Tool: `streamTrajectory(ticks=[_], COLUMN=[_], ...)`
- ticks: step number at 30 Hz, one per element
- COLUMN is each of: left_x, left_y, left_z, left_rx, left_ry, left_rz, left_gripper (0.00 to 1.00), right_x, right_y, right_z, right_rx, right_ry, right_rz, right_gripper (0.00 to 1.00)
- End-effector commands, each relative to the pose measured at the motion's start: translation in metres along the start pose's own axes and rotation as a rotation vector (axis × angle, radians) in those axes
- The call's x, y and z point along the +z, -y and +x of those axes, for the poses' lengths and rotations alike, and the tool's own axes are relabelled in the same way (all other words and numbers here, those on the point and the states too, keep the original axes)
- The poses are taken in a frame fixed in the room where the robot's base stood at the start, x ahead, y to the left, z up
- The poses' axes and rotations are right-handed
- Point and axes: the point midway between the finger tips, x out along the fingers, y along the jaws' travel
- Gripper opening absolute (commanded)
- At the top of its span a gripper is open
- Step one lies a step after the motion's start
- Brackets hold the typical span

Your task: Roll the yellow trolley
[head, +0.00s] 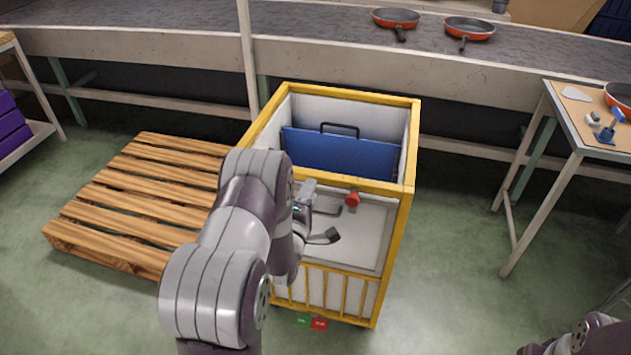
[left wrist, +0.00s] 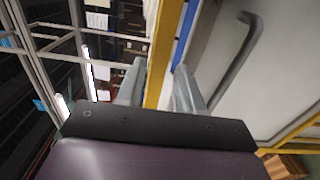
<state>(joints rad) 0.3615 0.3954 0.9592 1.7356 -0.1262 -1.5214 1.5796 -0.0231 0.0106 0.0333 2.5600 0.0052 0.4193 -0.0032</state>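The yellow trolley (head: 402,230) is a yellow-framed box with pale panels, standing on the floor in the middle of the head view. A blue panel (head: 345,155) with a black handle stands inside its open top. A dark bent handle (head: 329,237) is on its near face; part of it is hidden by my left arm, and it also shows in the left wrist view (left wrist: 246,45). My left gripper (head: 306,203) is at the near face, close to this handle. In the left wrist view its fingers (left wrist: 158,85) are apart, with nothing visibly clamped; contact cannot be told.
A wooden pallet (head: 140,205) lies left of the trolley. A conveyor (head: 300,22) with pans (head: 396,19) runs behind it. A table (head: 590,130) stands at the right. Clear floor (head: 450,280) lies right of the trolley. Only part of my right arm shows at lower right.

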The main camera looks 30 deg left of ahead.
Motion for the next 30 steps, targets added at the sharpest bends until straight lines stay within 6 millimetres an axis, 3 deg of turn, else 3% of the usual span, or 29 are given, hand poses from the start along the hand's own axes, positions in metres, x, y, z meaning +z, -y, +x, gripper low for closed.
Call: streamTrajectory(ticks=[3, 7, 17, 21, 30], left_x=[0.0, 0.0, 0.0, 0.0, 0.0], left_y=[0.001, 0.001, 0.0, 0.0, 0.001], left_z=[0.026, 0.045, 0.052, 0.052, 0.053], left_rx=[0.001, 0.0, -0.002, -0.002, -0.003], left_ry=[0.0, 0.0, -0.001, -0.001, 0.0], left_rz=[0.001, 0.002, 0.002, 0.002, 0.002], left_gripper=[0.36, 0.36, 0.36, 0.0, 0.0], right_x=[0.0, 0.0, 0.0, 0.0, 0.0], right_y=[0.0, 0.0, 0.0, 0.0, 0.0], right_z=[0.001, 0.001, 0.001, 0.001, 0.002], right_rx=[0.0, 0.0, 0.0, 0.0, 0.0], right_ry=[0.0, 0.0, 0.0, 0.0, 0.0], right_rz=[0.0, 0.0, 0.0, 0.0, 0.0], right_gripper=[0.38, 0.38, 0.38, 0.38, 0.38])
